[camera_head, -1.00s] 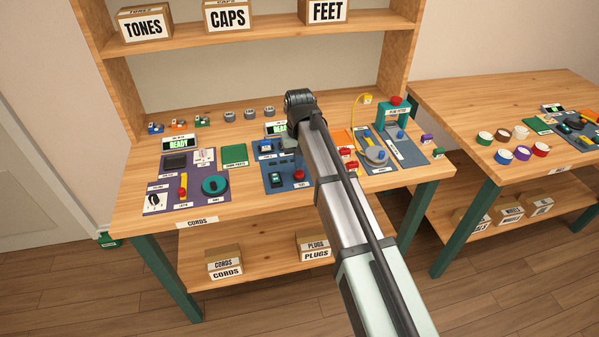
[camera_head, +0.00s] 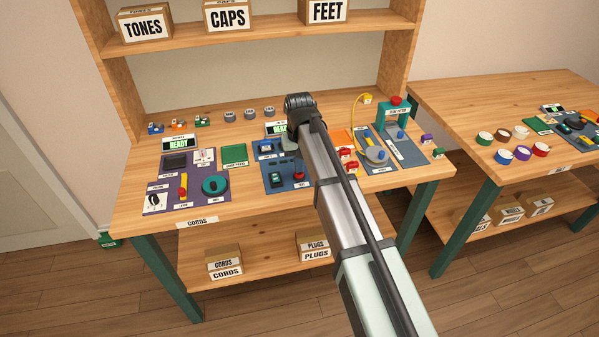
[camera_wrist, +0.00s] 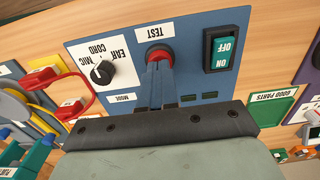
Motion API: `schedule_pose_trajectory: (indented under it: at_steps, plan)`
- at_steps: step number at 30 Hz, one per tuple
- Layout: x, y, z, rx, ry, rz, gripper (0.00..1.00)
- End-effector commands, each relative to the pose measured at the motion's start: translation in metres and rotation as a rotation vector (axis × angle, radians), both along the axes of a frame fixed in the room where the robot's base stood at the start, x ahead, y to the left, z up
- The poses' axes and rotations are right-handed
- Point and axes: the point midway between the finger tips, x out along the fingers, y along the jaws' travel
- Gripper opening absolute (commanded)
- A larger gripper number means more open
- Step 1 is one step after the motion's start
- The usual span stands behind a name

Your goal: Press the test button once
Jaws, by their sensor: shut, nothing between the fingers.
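The red test button (camera_wrist: 158,53) sits in a dark ring on a blue panel (camera_wrist: 190,55), beside a label reading TEST. It also shows in the head view (camera_head: 299,176) near the panel's front edge. My gripper (camera_wrist: 160,68) is shut and empty, its fingertips at the button and overlapping part of it. In the head view my gripper (camera_head: 298,164) points down just over the button. I cannot tell whether the tips touch it or whether it is pressed down.
On the same panel are a green ON/OFF rocker switch (camera_wrist: 221,50) and a black EAR/MIC CORD knob (camera_wrist: 102,72). A green GOOD PARTS tray (camera_wrist: 271,106) is on the other side. A READY display (camera_head: 179,143) stands at the left.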

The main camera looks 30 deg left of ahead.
Motion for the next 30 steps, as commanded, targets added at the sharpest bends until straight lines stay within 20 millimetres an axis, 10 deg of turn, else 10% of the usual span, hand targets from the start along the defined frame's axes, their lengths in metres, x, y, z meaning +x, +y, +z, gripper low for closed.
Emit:
schedule_pose_trajectory:
  at_steps: [30]
  plan:
    - [0.0001, 0.0001, -0.0068, 0.001, -0.001, 0.0, 0.0]
